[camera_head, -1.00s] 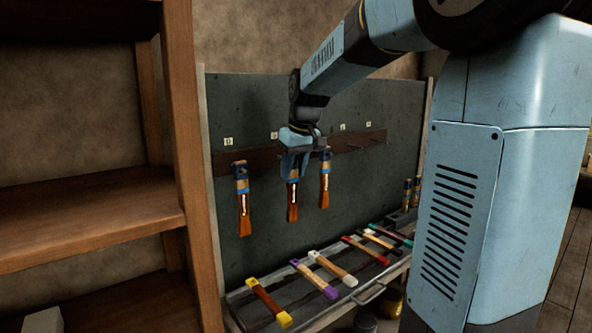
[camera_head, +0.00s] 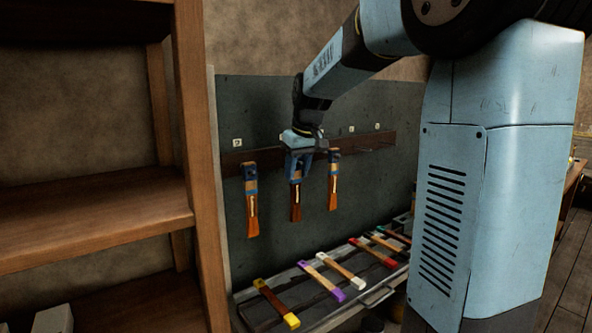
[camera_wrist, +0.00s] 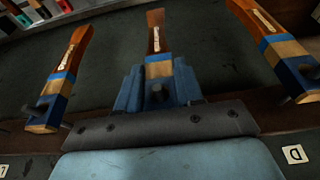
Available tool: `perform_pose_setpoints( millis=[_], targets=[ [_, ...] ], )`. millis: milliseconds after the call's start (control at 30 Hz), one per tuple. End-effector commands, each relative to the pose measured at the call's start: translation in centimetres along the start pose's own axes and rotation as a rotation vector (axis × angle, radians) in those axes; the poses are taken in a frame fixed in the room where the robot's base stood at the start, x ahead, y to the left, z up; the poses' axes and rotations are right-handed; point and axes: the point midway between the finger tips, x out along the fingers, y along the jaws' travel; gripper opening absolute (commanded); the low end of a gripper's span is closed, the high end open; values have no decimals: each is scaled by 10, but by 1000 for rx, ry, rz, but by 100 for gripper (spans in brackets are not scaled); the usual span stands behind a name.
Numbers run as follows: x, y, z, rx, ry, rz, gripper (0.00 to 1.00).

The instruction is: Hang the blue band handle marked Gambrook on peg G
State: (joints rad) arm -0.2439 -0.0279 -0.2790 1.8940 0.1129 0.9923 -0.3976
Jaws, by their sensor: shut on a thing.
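My gripper (camera_head: 299,167) is shut on a brown wooden handle with a blue band (camera_head: 296,202), which hangs upright against the peg rail. In the wrist view the handle (camera_wrist: 156,45) sits between the blue fingers, and a dark peg end (camera_wrist: 157,94) shows in front of its banded end. Similar blue-banded handles hang on pegs on either side, one at left (camera_head: 252,205) and one at right (camera_head: 333,182). The name tags are too small to read. The label over the middle peg is hidden by my gripper. A label D (camera_wrist: 295,154) shows in the wrist view.
The dark peg rail (camera_head: 375,144) runs across a grey-green board, with free pegs to the right. Below it a tray (camera_head: 318,322) holds several handles with coloured ends. A wooden shelf (camera_head: 90,220) stands close at the left.

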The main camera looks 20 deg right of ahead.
Motion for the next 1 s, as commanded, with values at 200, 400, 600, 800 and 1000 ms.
perform_pose_setpoints(
  millis=[200,400,600,800,1000],
  targets=[
    [0,0,0,0,-1,0,14],
    [0,0,0,0,-1,0,47],
    [0,0,0,0,-1,0,66],
    [0,0,0,0,-1,0,66],
    [-10,0,0,0,1,0,66]
  ],
)
